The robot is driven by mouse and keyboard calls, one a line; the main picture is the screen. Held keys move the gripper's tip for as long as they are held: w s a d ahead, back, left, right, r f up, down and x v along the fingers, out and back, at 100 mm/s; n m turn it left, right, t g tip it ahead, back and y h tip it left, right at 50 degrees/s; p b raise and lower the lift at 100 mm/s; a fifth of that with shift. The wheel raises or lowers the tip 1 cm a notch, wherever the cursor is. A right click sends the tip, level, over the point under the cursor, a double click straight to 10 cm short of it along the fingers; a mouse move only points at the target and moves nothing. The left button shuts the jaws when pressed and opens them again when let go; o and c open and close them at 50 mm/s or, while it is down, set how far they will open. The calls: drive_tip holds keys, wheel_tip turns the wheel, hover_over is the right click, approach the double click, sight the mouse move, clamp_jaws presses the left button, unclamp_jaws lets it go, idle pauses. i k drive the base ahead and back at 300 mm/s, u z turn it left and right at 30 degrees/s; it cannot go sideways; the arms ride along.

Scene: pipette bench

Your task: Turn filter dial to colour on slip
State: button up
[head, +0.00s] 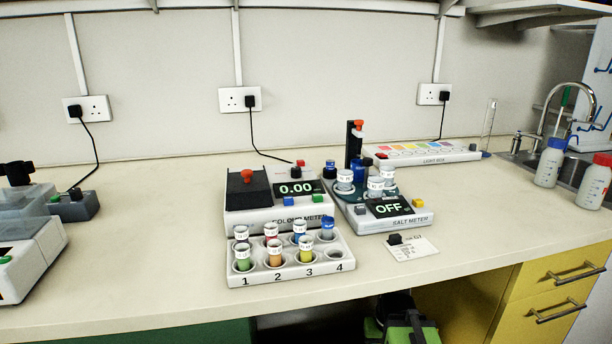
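The white colour meter (275,216) stands mid-bench, with a dark lid (248,190) and a display reading 0.00. A dark knob (329,172) sits by its right end; I cannot tell for sure that it is the filter dial, nor its setting.
A white rack (290,272) with several capped vials stands in front of the colour meter. The salt meter (400,221), reading OFF, stands right, carrying vials. A light box (425,155) is behind. Bottles (549,163) stand far right by the sink.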

sight(296, 171)
drive_tip(key=z, duration=0.15)
drive_tip(key=k, duration=0.9)
drive_tip(key=u, duration=1.5)
drive_tip(key=k, duration=0.15)
drive_tip(key=u, duration=1.8)
drive_tip(key=k, duration=1.45)
drive_tip(key=z, duration=1.35)
drive_tip(key=i, duration=0.95)
drive_tip(key=u, duration=0.05)
